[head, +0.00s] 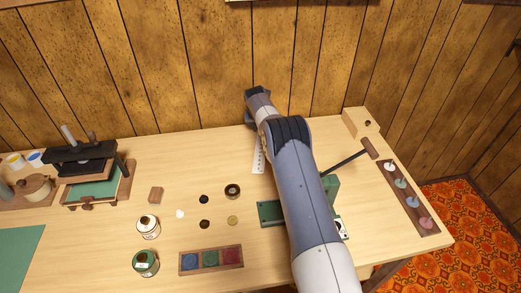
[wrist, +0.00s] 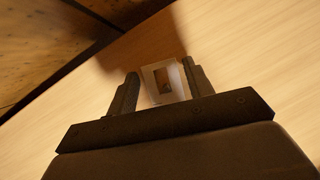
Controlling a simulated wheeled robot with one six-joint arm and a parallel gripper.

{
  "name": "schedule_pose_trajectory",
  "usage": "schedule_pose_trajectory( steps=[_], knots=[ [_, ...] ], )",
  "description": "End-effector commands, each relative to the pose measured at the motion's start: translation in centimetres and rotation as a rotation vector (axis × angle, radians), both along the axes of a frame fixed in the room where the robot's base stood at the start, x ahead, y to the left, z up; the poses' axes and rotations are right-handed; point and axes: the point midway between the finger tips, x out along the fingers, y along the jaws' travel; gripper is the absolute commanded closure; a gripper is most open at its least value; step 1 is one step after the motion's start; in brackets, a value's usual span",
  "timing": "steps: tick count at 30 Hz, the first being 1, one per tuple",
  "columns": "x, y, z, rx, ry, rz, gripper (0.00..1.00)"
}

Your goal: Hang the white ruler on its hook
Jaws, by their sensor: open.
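The white ruler (head: 258,160) lies at the back of the table, partly hidden by my arm. In the wrist view a pale, squarish piece with a brown square in its middle (wrist: 149,75) shows between the fingers; it looks like the ruler's end, but I cannot be sure. My gripper (wrist: 163,82) is open, its two dark fingers on either side of this piece with a gap showing. In the head view my gripper (head: 254,91) is near the table's back edge by the wall. I cannot clearly make out the hook.
A wooden block (head: 360,122) and a rack of spools (head: 408,196) stand at the right. A green machine (head: 271,213) is partly behind my arm. Cans (head: 148,227), buttons and a colour tray (head: 211,260) lie left of it. A dark press (head: 85,155) stands further left.

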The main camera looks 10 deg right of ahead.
Motion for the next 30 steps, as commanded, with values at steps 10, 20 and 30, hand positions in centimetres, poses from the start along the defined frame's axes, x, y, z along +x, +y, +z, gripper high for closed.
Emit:
schedule_pose_trajectory(
  steps=[10, 20, 30],
  knots=[
    [0.0, 0.0, 0.0, 0.000, 0.000, 0.000, 0.74],
    [0.0, 0.0, 0.1, 0.000, 0.000, 0.000, 0.88],
    [0.1, 0.0, 5.1, 0.000, -0.004, 0.000, 0.88]
  ],
)
